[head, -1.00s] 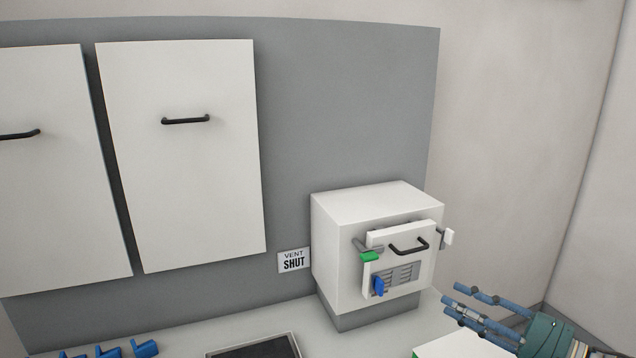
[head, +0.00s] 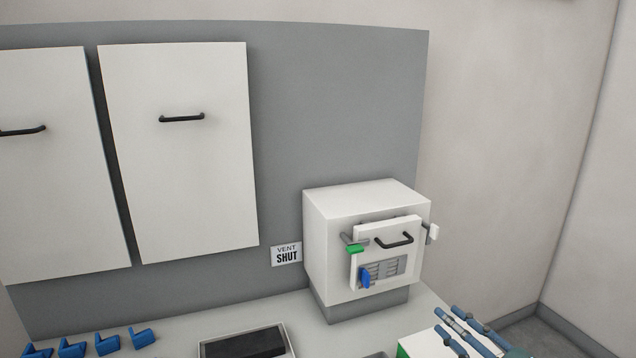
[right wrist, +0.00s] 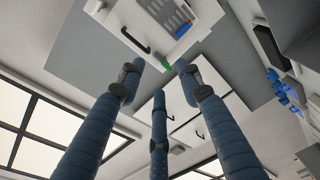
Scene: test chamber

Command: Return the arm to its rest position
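My right gripper (head: 446,320) is at the lower right of the head view, in front of and below the white box (head: 320,235) with the small door. Its blue fingers are spread apart and hold nothing. In the right wrist view the three fingers of the gripper (right wrist: 158,75) point up the picture with empty space between them. No finger touches the box there or in the head view. My left gripper is not in view.
The box has a black handle (head: 394,241), a green tab (head: 355,249) and a blue lever (head: 365,277). A "VENT SHUT" sign (head: 287,253) is beside it. A tray (head: 290,340) and several blue pieces (head: 107,344) are on the counter. A green-and-white block (head: 420,344) is near my right fingers.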

